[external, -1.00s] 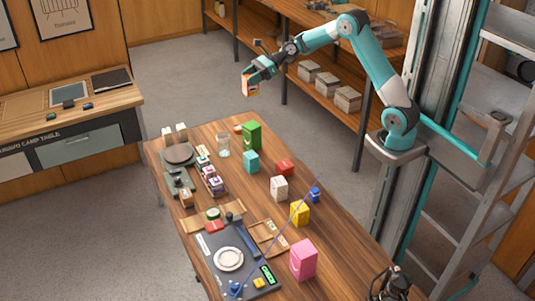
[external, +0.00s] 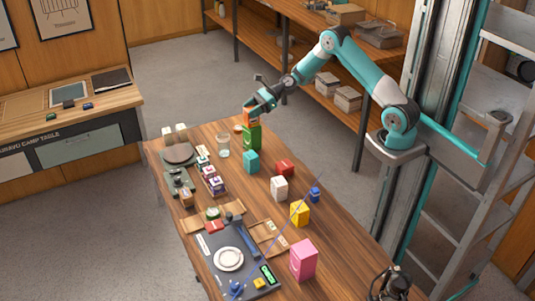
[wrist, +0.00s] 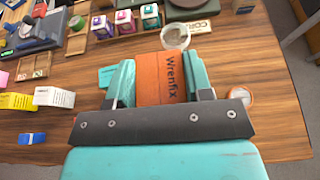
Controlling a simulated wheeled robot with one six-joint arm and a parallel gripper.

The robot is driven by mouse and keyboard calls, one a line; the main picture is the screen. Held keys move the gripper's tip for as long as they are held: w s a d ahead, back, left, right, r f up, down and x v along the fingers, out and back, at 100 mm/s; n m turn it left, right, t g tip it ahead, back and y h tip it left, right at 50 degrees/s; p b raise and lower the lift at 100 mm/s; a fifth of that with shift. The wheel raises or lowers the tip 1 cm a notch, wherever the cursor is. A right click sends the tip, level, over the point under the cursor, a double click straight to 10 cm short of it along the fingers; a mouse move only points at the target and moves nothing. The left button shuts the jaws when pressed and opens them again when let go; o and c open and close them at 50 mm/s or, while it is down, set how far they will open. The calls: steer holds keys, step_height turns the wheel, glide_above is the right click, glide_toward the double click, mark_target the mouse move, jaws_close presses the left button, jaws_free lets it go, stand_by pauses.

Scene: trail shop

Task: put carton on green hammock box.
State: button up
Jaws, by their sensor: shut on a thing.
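The orange carton (external: 251,117), lettered "Wrenfix" in the wrist view (wrist: 160,78), is between the fingers of my gripper (external: 254,109). My gripper is shut on it; both fingers also show in the wrist view (wrist: 158,85). The green hammock box (external: 252,137) stands upright at the far end of the wooden table. The carton is directly above the green box in the external view, its lower edge meeting or nearly meeting the box's top. I cannot tell whether they touch. The green box is hidden in the wrist view.
A glass jar (external: 223,146) stands left of the green box and a teal box (external: 251,161) in front of it. A small round orange-rimmed item (wrist: 240,95) lies close by. White (external: 279,188), red (external: 285,168) and yellow (external: 299,213) boxes stand farther along the table (external: 340,245).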

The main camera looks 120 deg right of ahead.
steer(key=shift+f, duration=0.1)
steer(key=o, duration=1)
